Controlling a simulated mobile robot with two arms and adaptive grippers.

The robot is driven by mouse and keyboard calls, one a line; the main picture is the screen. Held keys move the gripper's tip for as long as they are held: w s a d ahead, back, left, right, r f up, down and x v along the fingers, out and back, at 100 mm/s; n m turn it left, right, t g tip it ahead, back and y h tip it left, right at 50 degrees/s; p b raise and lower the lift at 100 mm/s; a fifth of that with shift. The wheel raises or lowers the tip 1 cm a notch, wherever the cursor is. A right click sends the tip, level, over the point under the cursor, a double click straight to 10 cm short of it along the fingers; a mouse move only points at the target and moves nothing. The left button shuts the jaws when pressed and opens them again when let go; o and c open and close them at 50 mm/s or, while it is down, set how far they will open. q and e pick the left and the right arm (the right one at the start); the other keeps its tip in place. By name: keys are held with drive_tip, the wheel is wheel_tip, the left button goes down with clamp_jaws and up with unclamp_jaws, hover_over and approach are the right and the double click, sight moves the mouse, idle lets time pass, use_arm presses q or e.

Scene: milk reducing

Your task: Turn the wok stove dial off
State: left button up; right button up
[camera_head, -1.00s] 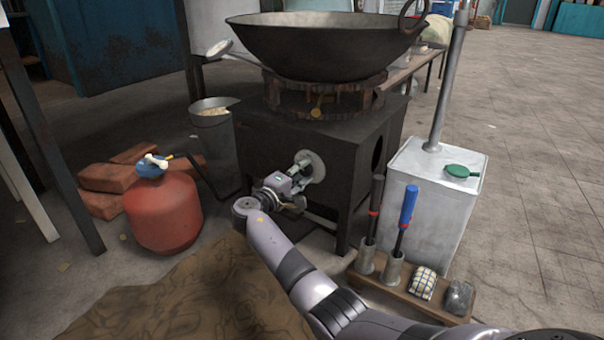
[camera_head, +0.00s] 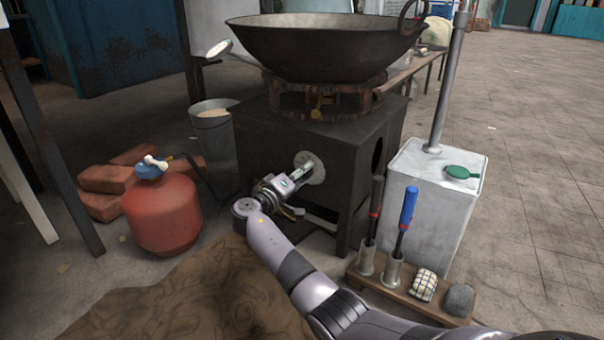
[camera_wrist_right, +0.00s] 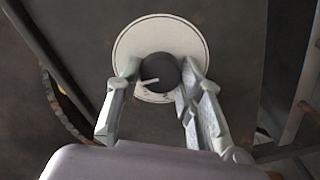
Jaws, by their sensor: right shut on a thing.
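The black stove (camera_head: 280,145) stands in the middle of the head view with the wok (camera_head: 325,48) on its top ring. A pale round dial plate (camera_head: 318,165) is on its front face. In the right wrist view the dark dial knob (camera_wrist_right: 160,72), with a light pointer mark toward the lower left, sits on the pale plate (camera_wrist_right: 160,30). My right gripper (camera_wrist_right: 157,82) is shut on the knob, one finger on each side. In the head view my right gripper (camera_head: 303,172) reaches the plate and hides the knob. My left gripper is not in view.
A red gas cylinder (camera_head: 162,213) and bricks (camera_head: 105,178) are left of the stove. A wooden rack (camera_head: 405,287) with two handled tools and a white metal can (camera_head: 430,205) stand to the right. A brown cloth (camera_head: 190,300) lies in front.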

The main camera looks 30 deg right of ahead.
drive_tip(key=shift+d, duration=0.1)
drive_tip(key=o, duration=1.2)
drive_tip(key=shift+c, duration=0.2)
drive_tip(key=v, duration=1.2)
drive_tip(key=shift+f, duration=0.1)
